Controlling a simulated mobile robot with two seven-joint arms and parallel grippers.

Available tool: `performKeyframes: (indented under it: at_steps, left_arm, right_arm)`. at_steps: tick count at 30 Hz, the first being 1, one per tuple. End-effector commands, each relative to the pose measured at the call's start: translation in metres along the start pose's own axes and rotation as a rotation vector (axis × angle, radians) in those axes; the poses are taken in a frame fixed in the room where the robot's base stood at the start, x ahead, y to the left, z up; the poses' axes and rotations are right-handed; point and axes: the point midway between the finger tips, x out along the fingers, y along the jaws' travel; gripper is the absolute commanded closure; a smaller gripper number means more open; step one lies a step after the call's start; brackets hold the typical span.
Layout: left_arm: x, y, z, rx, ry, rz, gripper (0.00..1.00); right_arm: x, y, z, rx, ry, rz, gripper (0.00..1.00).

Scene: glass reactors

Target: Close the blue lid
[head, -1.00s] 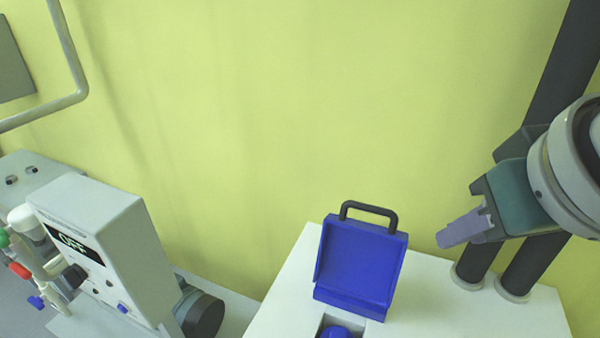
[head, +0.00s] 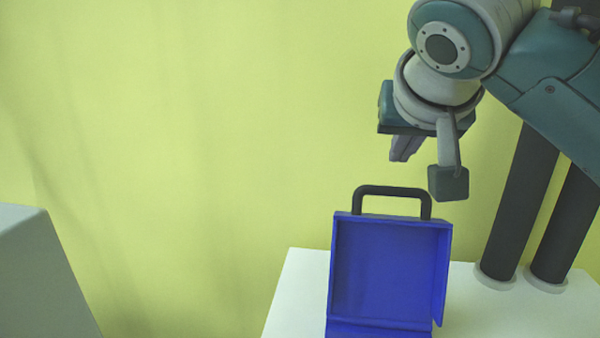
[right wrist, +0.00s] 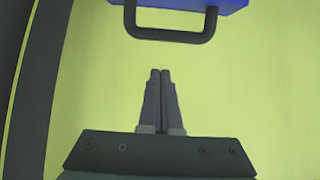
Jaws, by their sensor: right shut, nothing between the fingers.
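The blue lid (head: 388,272) stands open and upright on the white box, its hollow inner side facing me. Its dark handle (head: 392,191) is on the top edge. My right gripper (head: 402,150) is above the handle, apart from it, with its fingers together and empty. In the right wrist view the closed fingers (right wrist: 160,75) point toward the handle (right wrist: 170,36), with a gap between them. A strip of the blue lid (right wrist: 190,4) shows at the top there. My left gripper is not in view.
The white box top (head: 490,305) lies around the lid. Two dark posts (head: 518,205) rise at the right, close to my right arm. A grey machine (head: 40,270) is at the left edge. The yellow-green wall (head: 200,120) is behind.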

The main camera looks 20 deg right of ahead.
Motion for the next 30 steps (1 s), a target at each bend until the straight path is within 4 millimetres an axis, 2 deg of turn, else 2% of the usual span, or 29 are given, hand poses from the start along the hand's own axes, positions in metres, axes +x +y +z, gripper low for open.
performKeyframes:
  at_steps: [3,7,12,18,30]
  left_arm:
    - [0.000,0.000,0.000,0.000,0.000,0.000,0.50]
    - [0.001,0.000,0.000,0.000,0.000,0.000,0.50]
    - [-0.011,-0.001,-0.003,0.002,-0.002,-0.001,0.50]
    - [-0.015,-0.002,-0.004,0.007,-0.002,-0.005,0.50]
    - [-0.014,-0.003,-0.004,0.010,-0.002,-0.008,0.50]
  right_arm:
    - [0.023,0.001,0.000,-0.002,-0.002,0.004,1.00]
    - [0.043,0.001,0.000,0.000,-0.001,0.003,1.00]
    - [0.025,0.000,0.017,-0.004,-0.001,-0.003,1.00]
    - [0.017,0.000,0.030,-0.003,0.000,-0.002,1.00]
    - [0.017,0.000,0.032,-0.001,0.002,-0.002,1.00]
